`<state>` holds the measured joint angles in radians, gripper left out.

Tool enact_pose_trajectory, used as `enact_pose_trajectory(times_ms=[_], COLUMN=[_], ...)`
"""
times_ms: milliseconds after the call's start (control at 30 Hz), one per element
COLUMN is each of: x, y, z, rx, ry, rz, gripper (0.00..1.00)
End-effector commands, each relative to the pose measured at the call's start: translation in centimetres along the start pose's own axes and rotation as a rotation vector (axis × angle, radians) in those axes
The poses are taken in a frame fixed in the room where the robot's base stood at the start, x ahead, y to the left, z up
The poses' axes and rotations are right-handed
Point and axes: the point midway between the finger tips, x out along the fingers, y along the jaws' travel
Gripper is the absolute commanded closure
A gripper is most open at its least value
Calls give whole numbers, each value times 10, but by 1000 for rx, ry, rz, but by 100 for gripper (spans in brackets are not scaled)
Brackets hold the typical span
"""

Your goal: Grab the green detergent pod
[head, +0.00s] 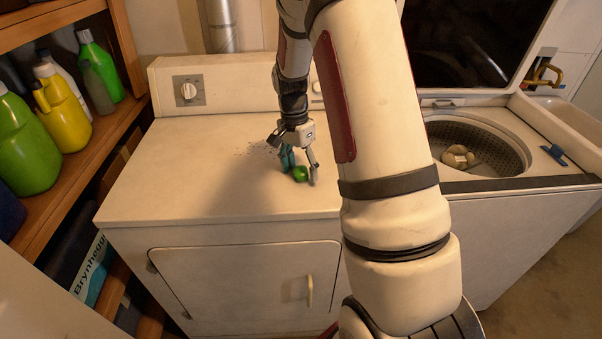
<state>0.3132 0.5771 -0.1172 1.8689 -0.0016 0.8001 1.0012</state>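The green detergent pod (301,174) is a small, round, bright green thing on or just above the white top of the dryer. My gripper (300,171) points down over it from behind. Its fingers are spread, one to the left of the pod and one to the right. The pod shows between the fingertips, close to the right one. I cannot tell whether either finger touches it. The left finger area looks dark teal and partly shaded.
The dryer top (190,180) is clear to the left, with dark specks near my gripper. An open washer (475,150) with a pale item inside stands right. A wooden shelf (75,165) with several bottles stands left. My arm hides part of the dryer.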

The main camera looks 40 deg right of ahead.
Motion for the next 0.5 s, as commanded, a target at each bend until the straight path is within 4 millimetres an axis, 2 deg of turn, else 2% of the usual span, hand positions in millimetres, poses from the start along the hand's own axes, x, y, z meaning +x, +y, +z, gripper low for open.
enact_pose_trajectory(times_ms=[33,100,200,500], x=[0,0,0,0], y=[0,0,0,0], z=[0,0,0,0], rx=[0,0,0,0], ry=[0,0,0,0], rz=[0,0,0,0], gripper=[43,59,77,77])
